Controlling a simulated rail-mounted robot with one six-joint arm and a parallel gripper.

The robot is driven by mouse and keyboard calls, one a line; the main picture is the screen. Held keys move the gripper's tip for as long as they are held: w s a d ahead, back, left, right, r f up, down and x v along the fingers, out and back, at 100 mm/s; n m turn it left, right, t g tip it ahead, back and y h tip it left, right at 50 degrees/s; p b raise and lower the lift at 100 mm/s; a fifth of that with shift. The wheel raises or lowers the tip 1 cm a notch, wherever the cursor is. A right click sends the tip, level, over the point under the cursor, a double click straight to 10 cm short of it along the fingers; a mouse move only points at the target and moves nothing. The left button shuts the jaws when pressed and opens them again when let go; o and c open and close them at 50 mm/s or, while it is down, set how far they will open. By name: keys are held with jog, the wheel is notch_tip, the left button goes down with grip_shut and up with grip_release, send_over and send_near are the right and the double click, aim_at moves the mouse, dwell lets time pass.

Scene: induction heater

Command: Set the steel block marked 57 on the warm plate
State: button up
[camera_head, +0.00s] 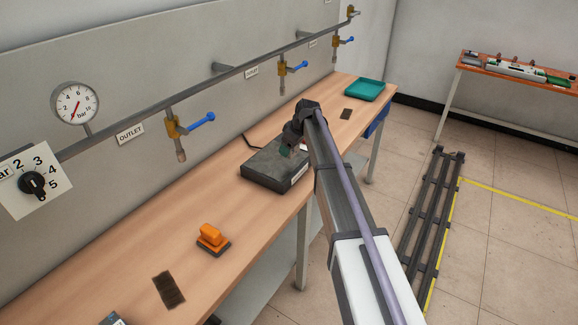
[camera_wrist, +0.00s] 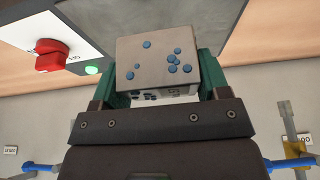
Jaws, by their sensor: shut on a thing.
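My gripper (camera_wrist: 157,88) is shut on a pale grey steel block (camera_wrist: 155,58), with a green jaw on each side of it. Blue dots show on the block's broad face; the marks on its narrow face are too small to read, so I cannot confirm 57. In the head view my gripper (camera_head: 292,148) is over or beside a dark, flat-topped box (camera_head: 262,172), apparently the induction heater; the arm hides part of it and the block is hard to make out. The wrist view shows a red knob (camera_wrist: 52,56) and a lit green lamp (camera_wrist: 92,68) on its panel. I cannot tell which surface is the warm plate.
An orange-handled item (camera_head: 211,237) and a dark patch (camera_head: 169,290) lie on the wooden bench (camera_head: 145,250) in front. Another dark patch (camera_head: 346,114) and a teal tray (camera_head: 365,89) are at the far end. A pipe with blue-handled valves (camera_head: 200,125) runs along the wall above.

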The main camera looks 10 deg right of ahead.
aim_at(290, 156)
notch_tip(290, 156, down, 5)
jog(key=b, duration=0.3)
jog(key=shift+b, duration=0.4)
jog(key=shift+r, duration=0.3)
jog(key=shift+f, duration=0.2)
jog(key=o, duration=1.6)
jog(key=shift+r, duration=0.15)
